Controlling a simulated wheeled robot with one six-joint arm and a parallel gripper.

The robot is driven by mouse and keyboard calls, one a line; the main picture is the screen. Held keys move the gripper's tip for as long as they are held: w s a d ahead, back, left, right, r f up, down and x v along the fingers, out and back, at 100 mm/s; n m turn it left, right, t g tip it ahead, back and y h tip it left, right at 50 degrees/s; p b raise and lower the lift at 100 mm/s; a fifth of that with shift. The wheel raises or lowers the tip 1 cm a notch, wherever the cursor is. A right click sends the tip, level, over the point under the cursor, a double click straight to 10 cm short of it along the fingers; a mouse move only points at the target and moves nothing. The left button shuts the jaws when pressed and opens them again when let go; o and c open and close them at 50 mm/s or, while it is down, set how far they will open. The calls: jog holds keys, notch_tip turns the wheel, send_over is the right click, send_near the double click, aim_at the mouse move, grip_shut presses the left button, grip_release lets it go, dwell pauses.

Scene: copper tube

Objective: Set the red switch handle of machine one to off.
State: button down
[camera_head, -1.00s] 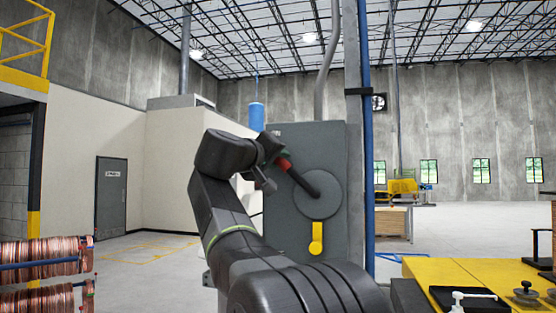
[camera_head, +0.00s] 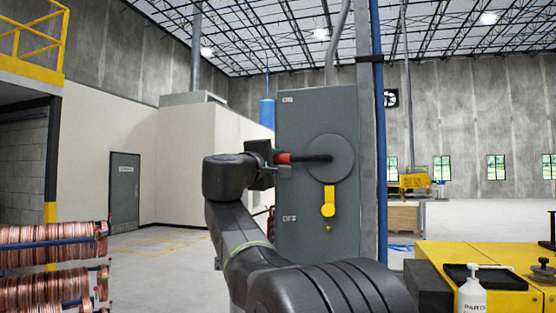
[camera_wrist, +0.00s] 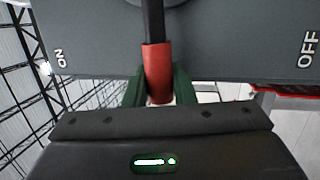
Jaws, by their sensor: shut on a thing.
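The switch box (camera_head: 305,245) is a tall grey cabinet with ON marked at its upper left and OFF at its lower left. Its handle (camera_head: 310,158) is a dark lever with a red grip, running left from a round grey disc (camera_head: 331,158). The handle lies almost level, between the two marks. My gripper (camera_head: 277,158) is at the red end, left of the disc. In the wrist view, the green fingers of my gripper (camera_wrist: 158,92) are shut on both sides of the red grip (camera_wrist: 158,70), with ON at left and OFF at right.
A yellow latch (camera_head: 328,202) sits below the disc. Copper coils (camera_head: 50,262) stand at the lower left. A yellow table (camera_head: 460,255) with a white bottle (camera_head: 472,296) is at the right. Open floor lies behind.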

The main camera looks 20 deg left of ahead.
jog(key=f+n+b, duration=0.1)
jog(key=f+n, duration=0.1)
jog(key=d+f+n+y+b, duration=0.1)
jog(key=f+n+b, duration=0.1)
jog(key=f+n+t+y+b, duration=0.1)
jog(key=f+n+b, duration=0.1)
jog(key=shift+d+f+n, duration=0.25)
jog(key=shift+d+n, duration=0.1)
jog(key=shift+n, duration=0.05)
jog(key=shift+d+f+n+t+y+b, duration=0.15)
jog(key=shift+d+f+n+y+b, duration=0.4)
jog(key=shift+n, duration=0.6)
jog(key=shift+d+f+n+t+y+b, duration=0.15)
jog(key=shift+d+f+n+y+b, duration=0.3)
jog(key=shift+f+n+b, duration=0.5)
jog(key=shift+r, duration=0.15)
jog(key=c, duration=1.2)
grip_release()
jog(key=shift+s+d+r, duration=0.1)
jog(key=shift+c, duration=0.2)
jog(key=b+v, duration=0.1)
jog(key=v, duration=1.2)
jog(key=shift+s+b, duration=0.4)
jog(key=shift+w, duration=0.15)
